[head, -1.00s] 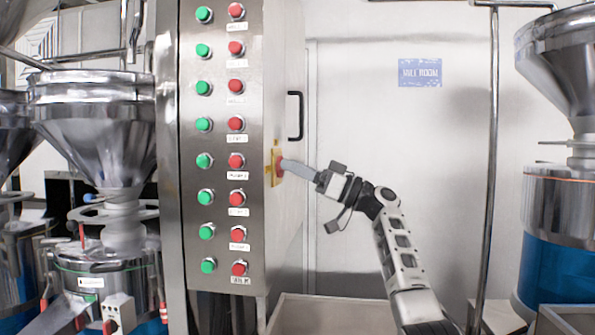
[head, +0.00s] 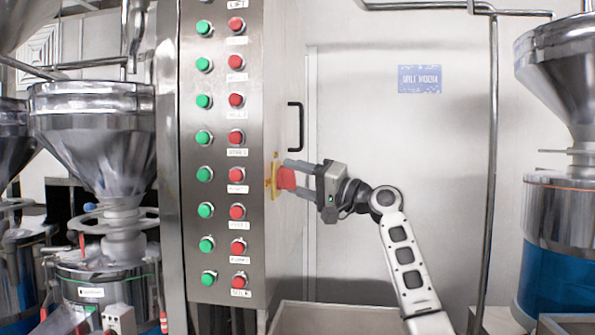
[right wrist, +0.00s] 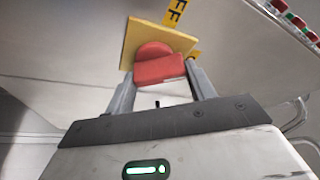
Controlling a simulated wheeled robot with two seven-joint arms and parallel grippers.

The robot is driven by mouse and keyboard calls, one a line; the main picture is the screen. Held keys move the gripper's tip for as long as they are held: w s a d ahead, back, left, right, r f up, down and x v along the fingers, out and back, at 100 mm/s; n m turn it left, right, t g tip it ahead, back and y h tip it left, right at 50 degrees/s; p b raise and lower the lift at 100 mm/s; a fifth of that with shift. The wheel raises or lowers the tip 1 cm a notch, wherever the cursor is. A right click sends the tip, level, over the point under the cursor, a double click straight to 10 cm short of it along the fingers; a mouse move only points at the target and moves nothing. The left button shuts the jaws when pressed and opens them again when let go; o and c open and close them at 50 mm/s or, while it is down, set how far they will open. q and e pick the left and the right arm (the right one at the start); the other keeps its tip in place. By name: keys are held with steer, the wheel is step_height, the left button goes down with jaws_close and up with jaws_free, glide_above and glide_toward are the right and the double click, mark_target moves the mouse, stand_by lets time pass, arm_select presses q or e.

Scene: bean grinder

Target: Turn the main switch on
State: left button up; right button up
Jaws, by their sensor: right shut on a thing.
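The main switch is a red rotary knob (head: 286,179) on a yellow plate (head: 273,176) on the right side face of the steel control cabinet. In the right wrist view the red knob (right wrist: 158,66) sits in front of the yellow plate (right wrist: 140,36), with part of a black-lettered label beside it. My right gripper (head: 294,179) has its two grey fingers on either side of the knob and is shut on it; its fingers also show in the right wrist view (right wrist: 160,84). My left gripper is not in view.
The cabinet front (head: 220,155) carries columns of green and red buttons. A black handle (head: 296,127) is on the cabinet side above the switch. Steel hoppers stand left (head: 92,110) and right (head: 560,75). A vertical pipe (head: 490,180) runs right of my arm.

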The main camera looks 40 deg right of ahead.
arm_select(q)
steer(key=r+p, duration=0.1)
steer(key=p, duration=0.1)
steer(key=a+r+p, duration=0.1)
steer(key=p, duration=0.1)
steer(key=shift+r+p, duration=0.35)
steer(key=shift+p, duration=0.05)
arm_select(e)
steer(key=m+g+h, duration=0.1)
steer(key=m, duration=0.2)
steer(key=m+g+h, duration=0.1)
steer(key=m, duration=0.3)
steer(key=shift+w+d+r, duration=0.1)
steer(key=shift+m, duration=0.3)
steer(key=o, duration=1)
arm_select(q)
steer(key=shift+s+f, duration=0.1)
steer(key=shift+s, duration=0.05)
